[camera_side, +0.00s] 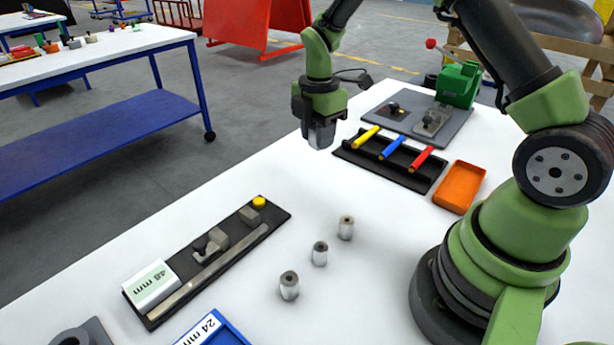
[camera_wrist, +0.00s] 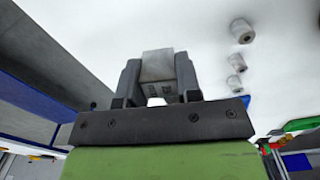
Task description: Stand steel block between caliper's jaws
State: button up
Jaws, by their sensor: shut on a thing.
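My gripper (camera_side: 320,128) is in the air above the table's far edge, up and to the right of the caliper. In the wrist view my gripper (camera_wrist: 158,77) is shut on the light grey steel block (camera_wrist: 157,64), which sits between the two dark fingers. The block (camera_side: 321,136) hangs clear of the table in the side view. The caliper (camera_side: 207,257) lies on a black base at the left, with a "48 mm" display at its near end. Its grey jaws (camera_side: 212,243) stand apart from a small grey block (camera_side: 249,216) near the yellow button (camera_side: 259,202).
Three steel cylinders (camera_side: 320,253) stand mid-table. A blue tray (camera_side: 218,333) marked "24 mm" lies at the front. A black rack (camera_side: 398,172) with yellow, blue and red handles, an orange tray (camera_side: 460,186) and a grey plate (camera_side: 452,124) with a green machine lie behind.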

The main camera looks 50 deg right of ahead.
jog(key=s+a+r+m, duration=0.6)
jog(key=m, duration=0.8)
jog(key=n, duration=1.6)
send_over(307, 342)
notch_tip(307, 342, down, 7)
jog(key=f, duration=0.3)
jog(key=a+f, duration=0.1)
jog(key=shift+s+f, duration=0.4)
jog(key=shift+f, duration=2.55)
